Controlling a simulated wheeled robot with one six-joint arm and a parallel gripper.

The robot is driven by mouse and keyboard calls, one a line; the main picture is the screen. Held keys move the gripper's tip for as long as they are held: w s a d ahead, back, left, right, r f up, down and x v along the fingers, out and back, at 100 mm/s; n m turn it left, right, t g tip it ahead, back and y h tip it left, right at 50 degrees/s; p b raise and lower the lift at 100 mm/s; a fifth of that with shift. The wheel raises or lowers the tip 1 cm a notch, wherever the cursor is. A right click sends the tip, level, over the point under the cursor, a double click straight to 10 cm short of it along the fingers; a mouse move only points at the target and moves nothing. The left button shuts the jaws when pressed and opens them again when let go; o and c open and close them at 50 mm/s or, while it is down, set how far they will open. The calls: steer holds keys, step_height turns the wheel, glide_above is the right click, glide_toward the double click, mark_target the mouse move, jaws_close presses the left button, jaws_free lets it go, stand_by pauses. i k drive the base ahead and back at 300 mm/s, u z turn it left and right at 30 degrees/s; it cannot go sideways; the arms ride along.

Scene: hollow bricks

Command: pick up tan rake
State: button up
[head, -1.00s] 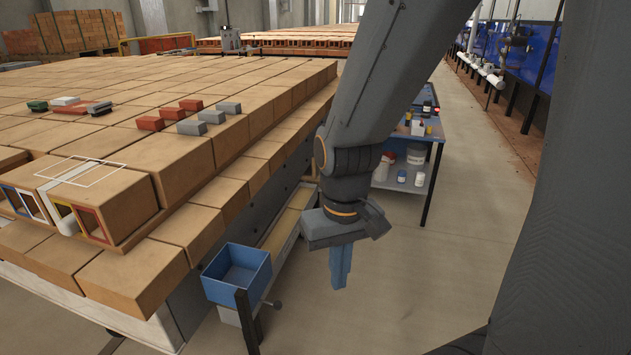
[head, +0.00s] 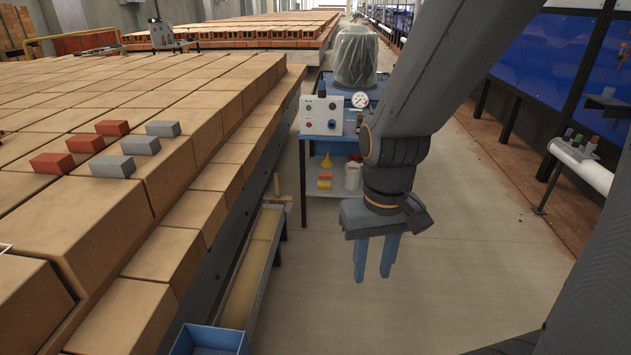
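A small tan T-shaped tool (head: 277,197), which looks like the rake, is at the far end of a long narrow trough (head: 236,306) beside the brick stack. Its short upright and crosspiece show; it is small in the picture and its lower part is hard to make out. My gripper (head: 374,276) hangs with its two blue fingers pointing down and apart, with nothing between them. It is to the right of the tool in the picture, over the floor and apart from it.
A blue bin (head: 208,342) is at the bottom edge. The brick stack (head: 170,190) fills the left, with red and grey blocks on top. A blue table (head: 335,139) with a control box and a covered machine stands ahead. The floor between is clear.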

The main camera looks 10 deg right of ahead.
mark_target(277, 199)
steer(key=z, duration=0.3)
steer(key=i, duration=1.75)
steer(key=u, duration=0.55)
steer(key=i, duration=0.95)
steer(key=u, duration=0.3)
